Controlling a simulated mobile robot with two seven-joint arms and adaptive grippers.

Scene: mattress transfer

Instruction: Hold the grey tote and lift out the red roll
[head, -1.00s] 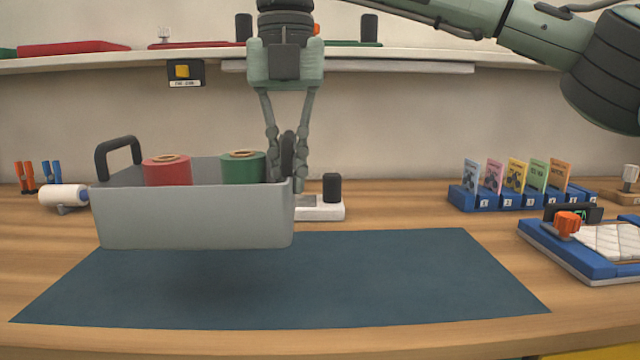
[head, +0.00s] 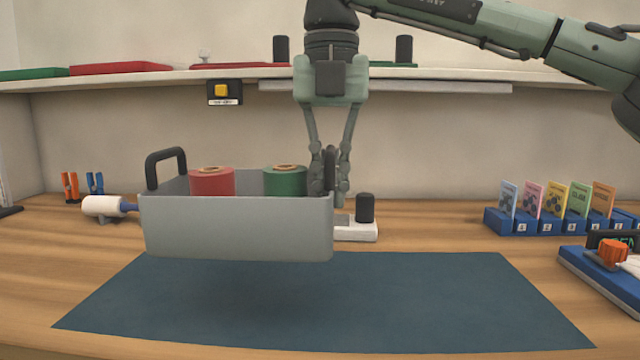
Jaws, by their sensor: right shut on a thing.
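The grey tote (head: 236,228) hangs above the blue mat (head: 400,300), with its shadow on the mat below. It has a black handle (head: 166,166) at its left end and another (head: 329,168) at its right end. The red roll (head: 212,182) stands upright inside at the left, and a green roll (head: 285,181) stands inside at the right. Their lower parts are hidden by the tote's front wall. My right gripper (head: 330,188) points down and is shut on the right handle. My left gripper is not in view.
A white roll on a holder (head: 101,206) is left of the tote. A white block with a black knob (head: 356,230) stands behind its right end. A blue card rack (head: 540,224) and a blue tray (head: 600,280) are at right. A shelf (head: 440,76) runs along the back.

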